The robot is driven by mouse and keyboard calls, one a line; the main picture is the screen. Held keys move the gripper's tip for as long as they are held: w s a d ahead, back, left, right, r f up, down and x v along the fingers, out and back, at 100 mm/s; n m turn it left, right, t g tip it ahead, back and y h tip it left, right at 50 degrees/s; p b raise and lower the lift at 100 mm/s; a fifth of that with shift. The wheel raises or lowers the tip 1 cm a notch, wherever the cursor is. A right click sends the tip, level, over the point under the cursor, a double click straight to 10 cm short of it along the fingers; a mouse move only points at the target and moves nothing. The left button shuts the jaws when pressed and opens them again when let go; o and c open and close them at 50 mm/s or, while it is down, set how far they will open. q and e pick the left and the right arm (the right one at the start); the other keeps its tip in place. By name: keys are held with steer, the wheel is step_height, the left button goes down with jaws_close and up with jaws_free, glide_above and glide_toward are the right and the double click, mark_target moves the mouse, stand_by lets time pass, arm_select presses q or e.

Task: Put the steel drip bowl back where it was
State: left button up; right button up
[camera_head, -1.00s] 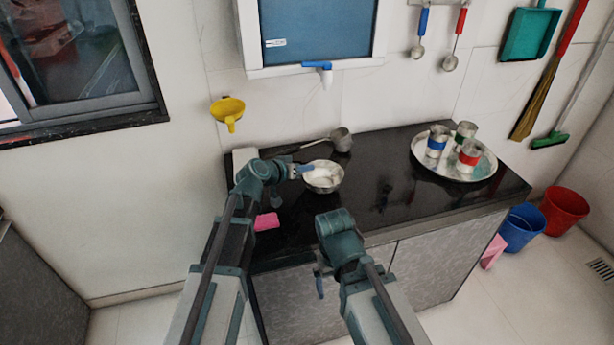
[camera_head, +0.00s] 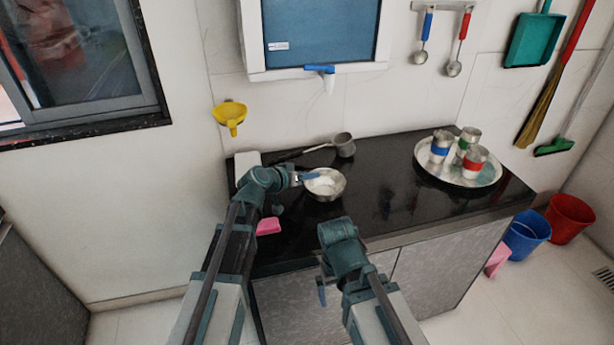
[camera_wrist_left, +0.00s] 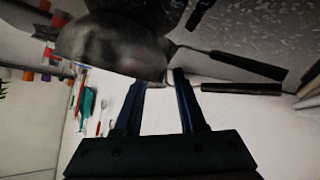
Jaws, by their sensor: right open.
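The steel drip bowl (camera_head: 326,190) stands upright on the black counter, with a whitish inside. My left gripper (camera_head: 306,177) is at the bowl's left rim. In the left wrist view the bowl (camera_wrist_left: 110,45) hangs over the upper left, and its rim end comes between the tips of my left fingers (camera_wrist_left: 160,82). A clear gap shows between those fingers; one fingertip seems hidden behind the bowl wall. I cannot tell whether either finger touches the rim. My right gripper (camera_head: 322,285) is open and empty in front of the counter.
A steel ladle (camera_head: 343,145) lies behind the bowl. A steel tray (camera_head: 430,174) with cups is at the counter's right. A pink sponge (camera_head: 268,226) lies at the front left. The water purifier's tap (camera_head: 322,70) is above. The counter between bowl and tray is clear.

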arm_select(q)
steer(key=p+v, duration=0.5)
steer(key=v, duration=0.7)
steer(key=s+d+g+p, duration=0.1)
steer(key=s+d, duration=0.1)
steer(key=s+d+f+m+g+p, duration=0.1)
steer(key=s+d, duration=0.1)
steer(key=shift+s+d+g+p, duration=0.15)
steer(key=shift+g+p, duration=0.15)
steer(key=shift+p, duration=0.05)
steer(key=s+d+g+p, duration=0.1)
steer(key=s, duration=0.1)
steer(key=s+d+f+g+y+p, duration=0.1)
steer(key=s, duration=0.2)
steer(key=s+d+f+m+g+y+p, duration=0.1)
steer(key=s+g, duration=0.1)
steer(key=s, duration=0.1)
steer(key=shift+d+f, duration=0.1)
steer(key=shift+d, duration=0.05)
steer(key=s+a+g+y+p, duration=0.3)
steer(key=s+y, duration=0.3)
steer(key=s, duration=0.4)
steer(key=shift+s+a+r+n+g+y+p, duration=0.2)
steer(key=shift+a+r+n+g+y+p, duration=0.1)
steer(key=shift+n+g+y, duration=0.1)
